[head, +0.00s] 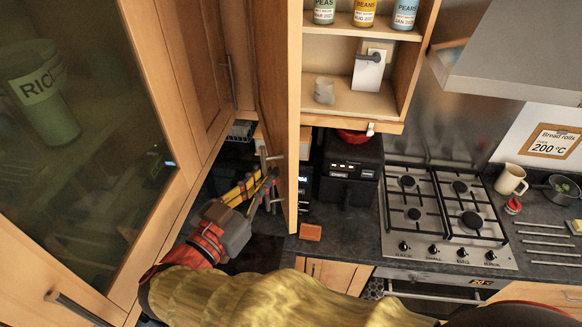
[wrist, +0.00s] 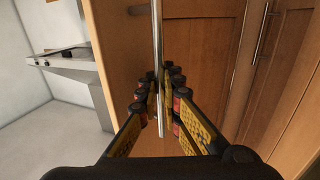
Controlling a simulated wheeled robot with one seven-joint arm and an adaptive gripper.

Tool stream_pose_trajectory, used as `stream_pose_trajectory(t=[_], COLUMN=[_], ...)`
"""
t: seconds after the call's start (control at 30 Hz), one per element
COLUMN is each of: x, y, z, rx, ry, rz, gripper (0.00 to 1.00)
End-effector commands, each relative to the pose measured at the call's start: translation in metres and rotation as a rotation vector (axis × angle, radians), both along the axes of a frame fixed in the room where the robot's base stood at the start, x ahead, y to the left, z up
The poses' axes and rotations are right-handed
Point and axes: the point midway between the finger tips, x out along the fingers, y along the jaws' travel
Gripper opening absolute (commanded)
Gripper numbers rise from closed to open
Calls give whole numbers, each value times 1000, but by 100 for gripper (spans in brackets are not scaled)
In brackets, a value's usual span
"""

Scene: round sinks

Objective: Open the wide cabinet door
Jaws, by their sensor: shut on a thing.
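The wooden cabinet door (head: 280,80) stands swung out from an upper cabinet (head: 345,97), seen nearly edge-on in the head view. Its inside shelves show to the right of the door. The door's long metal bar handle (wrist: 157,40) runs upright in the wrist view, on the wooden door face (wrist: 200,50). My gripper (head: 268,180) is at the lower part of the door's left face in the head view. In the wrist view my gripper (wrist: 160,88) is shut around the lower part of the handle, with its fingers on both sides of it.
Cans (head: 365,12), a small cup (head: 324,91) and a box (head: 369,66) stand on the shelves. A glass-fronted cabinet (head: 80,120) is close on the left. Below are a black appliance (head: 349,168), a sponge-like block (head: 310,232) and a gas hob (head: 440,210).

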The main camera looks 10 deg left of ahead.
Motion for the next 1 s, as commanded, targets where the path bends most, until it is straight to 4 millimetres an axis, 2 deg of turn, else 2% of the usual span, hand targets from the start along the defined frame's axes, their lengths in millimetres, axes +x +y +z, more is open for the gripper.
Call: stream_pose_trajectory(t=[0.1,0.3,0.77,0.8,1.0], x=[-6,-11,-12,-12,-12], y=[16,30,33,33,33], z=[1,2,2,2,1], rx=[1,1,2,2,2], ry=[0,-2,-3,-3,-2], rz=[2,1,0,0,0], gripper=[0,0,0,9,20])
